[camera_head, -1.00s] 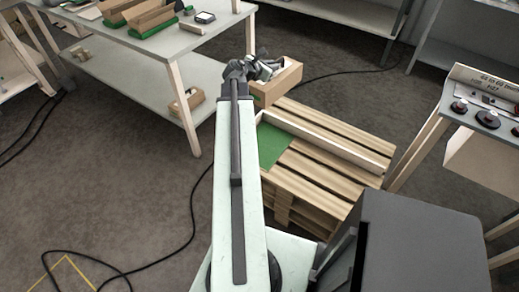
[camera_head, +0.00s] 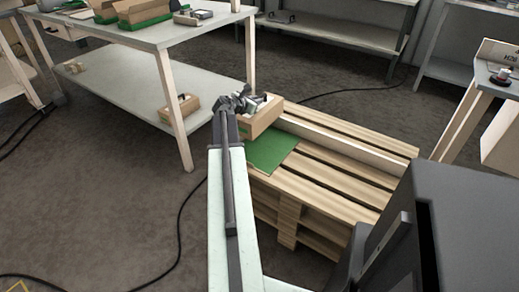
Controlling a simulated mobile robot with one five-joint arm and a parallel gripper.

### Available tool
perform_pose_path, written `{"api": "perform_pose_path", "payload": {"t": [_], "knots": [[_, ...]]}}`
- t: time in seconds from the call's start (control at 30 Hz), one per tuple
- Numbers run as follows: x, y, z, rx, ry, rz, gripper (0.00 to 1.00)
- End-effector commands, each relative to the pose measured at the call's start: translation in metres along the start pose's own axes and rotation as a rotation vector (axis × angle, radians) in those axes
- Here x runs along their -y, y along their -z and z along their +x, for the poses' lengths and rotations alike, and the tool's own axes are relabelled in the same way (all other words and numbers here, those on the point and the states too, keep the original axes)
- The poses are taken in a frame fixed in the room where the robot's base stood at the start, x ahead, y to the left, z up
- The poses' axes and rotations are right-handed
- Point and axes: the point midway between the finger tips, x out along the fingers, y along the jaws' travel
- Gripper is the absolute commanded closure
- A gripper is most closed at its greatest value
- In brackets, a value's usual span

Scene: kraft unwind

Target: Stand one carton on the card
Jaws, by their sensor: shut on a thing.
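A tan open-topped carton (camera_head: 264,119) with a green patch on its front is at my gripper (camera_head: 246,104), which is shut on its near left wall. Small grey and white items show at the carton's opening. The green card (camera_head: 272,154) lies flat on the near left end of a wooden pallet (camera_head: 325,183). The carton looks upright and overlaps the card's far edge in the picture. I cannot tell whether its base touches the card or hangs above it. My arm hides part of the card's left side.
The pallet's right slats are bare.

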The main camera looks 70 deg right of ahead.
Motion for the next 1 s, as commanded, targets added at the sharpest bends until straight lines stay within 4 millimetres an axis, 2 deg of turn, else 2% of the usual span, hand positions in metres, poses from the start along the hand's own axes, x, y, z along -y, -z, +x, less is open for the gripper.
{"api": "perform_pose_path", "payload": {"t": [0.17, 0.27, 0.5, 0.7, 0.9, 1.0], "knots": [[0.000, 0.003, 0.002, 0.001, -0.001, -0.001, 1.00], [0.003, 0.015, 0.007, 0.001, 0.000, -0.001, 1.00], [0.013, 0.059, 0.025, 0.001, 0.000, -0.001, 1.00], [0.014, 0.060, 0.026, 0.001, 0.001, -0.001, 1.00], [0.020, 0.090, 0.039, 0.001, 0.001, 0.000, 1.00], [0.021, 0.094, 0.040, 0.001, 0.001, 0.000, 1.00]]}}
